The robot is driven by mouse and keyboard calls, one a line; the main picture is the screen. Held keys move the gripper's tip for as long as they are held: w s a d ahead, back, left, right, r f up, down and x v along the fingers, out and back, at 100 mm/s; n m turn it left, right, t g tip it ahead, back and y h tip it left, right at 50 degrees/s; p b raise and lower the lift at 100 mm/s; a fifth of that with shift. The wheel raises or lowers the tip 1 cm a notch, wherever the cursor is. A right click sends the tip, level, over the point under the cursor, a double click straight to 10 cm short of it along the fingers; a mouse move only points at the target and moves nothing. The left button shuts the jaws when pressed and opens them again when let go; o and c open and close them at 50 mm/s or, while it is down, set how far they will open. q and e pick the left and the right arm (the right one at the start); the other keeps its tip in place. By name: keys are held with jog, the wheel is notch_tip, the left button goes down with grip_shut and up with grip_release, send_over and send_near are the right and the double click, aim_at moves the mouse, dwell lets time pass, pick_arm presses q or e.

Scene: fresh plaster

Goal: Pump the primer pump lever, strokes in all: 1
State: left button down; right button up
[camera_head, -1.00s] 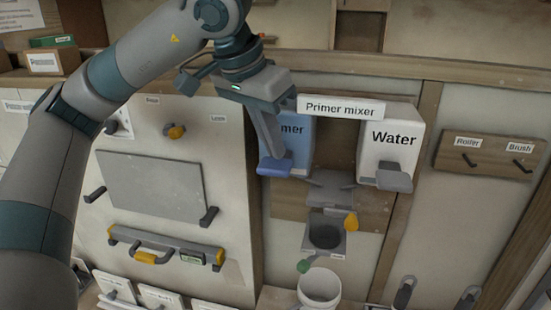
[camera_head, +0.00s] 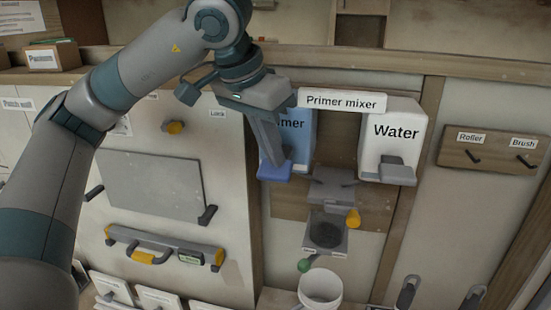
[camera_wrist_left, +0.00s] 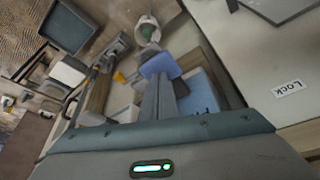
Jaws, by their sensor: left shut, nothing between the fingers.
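The blue primer dispenser (camera_head: 302,137) hangs under the "Primer mixer" sign (camera_head: 341,101), partly hidden by my left arm. Its blue pump lever (camera_head: 272,174) sticks out at the lower front and sits low. My left gripper (camera_head: 276,163) is shut and empty, its fingers pointing down at the lever from above, seemingly touching it. In the left wrist view the shut fingers (camera_wrist_left: 158,97) end at the blue lever pad (camera_wrist_left: 160,65), beside the blue dispenser (camera_wrist_left: 200,92). My right gripper is not in view.
The white Water dispenser (camera_head: 394,132) with a grey lever (camera_head: 396,172) is to the right. Below are a dark round cup holder (camera_head: 327,231), a yellow knob (camera_head: 353,218), a green knob (camera_head: 304,265) and a white bucket (camera_head: 320,288).

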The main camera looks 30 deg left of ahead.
pick_arm(q)
jog(key=shift+f+b, duration=0.35)
jog(key=shift+f, duration=0.3)
jog(key=shift+r+p, duration=1.2)
jog(key=shift+r, duration=0.85)
notch_tip(320, 180, up, 5)
jog(key=p, duration=0.3)
